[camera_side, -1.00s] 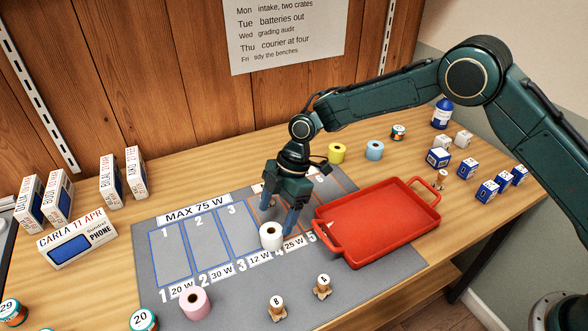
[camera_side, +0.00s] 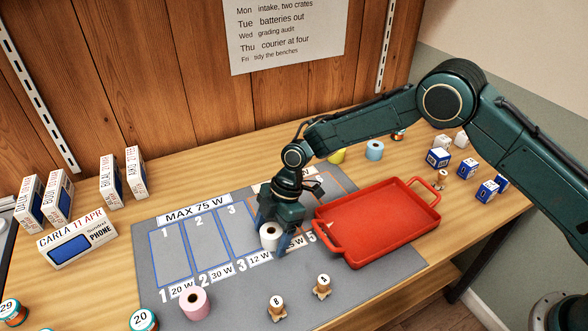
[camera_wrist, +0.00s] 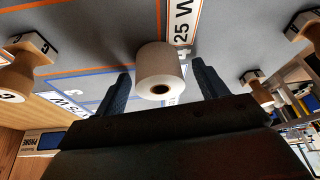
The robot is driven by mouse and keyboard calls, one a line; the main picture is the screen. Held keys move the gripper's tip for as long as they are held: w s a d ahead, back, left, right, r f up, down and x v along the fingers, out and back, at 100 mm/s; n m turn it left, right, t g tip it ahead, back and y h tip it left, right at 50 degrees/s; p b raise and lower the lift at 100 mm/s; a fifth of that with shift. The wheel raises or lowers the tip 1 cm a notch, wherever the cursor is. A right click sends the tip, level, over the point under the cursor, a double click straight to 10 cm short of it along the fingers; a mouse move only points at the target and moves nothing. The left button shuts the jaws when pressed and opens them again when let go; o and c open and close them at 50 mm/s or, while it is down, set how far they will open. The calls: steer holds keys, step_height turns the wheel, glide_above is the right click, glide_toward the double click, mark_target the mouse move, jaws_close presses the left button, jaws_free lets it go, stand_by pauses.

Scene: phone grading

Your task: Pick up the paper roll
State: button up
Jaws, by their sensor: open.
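The white paper roll (camera_side: 270,236) stands upright on the grey mat (camera_side: 240,294), near the front ends of the numbered bays. My gripper (camera_side: 272,242) is down around it in the side view, with one finger at the roll's right. In the wrist view the roll (camera_wrist: 159,72) sits between my two open fingers (camera_wrist: 160,92), with a gap on each side. I cannot tell from the side view how deep the fingers reach.
A red tray (camera_side: 376,222) lies close to the right of my gripper. A pink roll (camera_side: 195,303) and two numbered wooden pieces (camera_side: 277,306) stand in front. Phone boxes (camera_side: 77,246) stand at the left. Blue-and-white boxes (camera_side: 467,169) stand at the right.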

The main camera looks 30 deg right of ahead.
mark_target(271, 230)
stand_by(0.4)
steer(key=c, duration=1.1)
steer(key=shift+r, duration=0.2)
step_height(271, 230, up, 20)
steer(key=shift+f, duration=0.15)
stand_by(0.3)
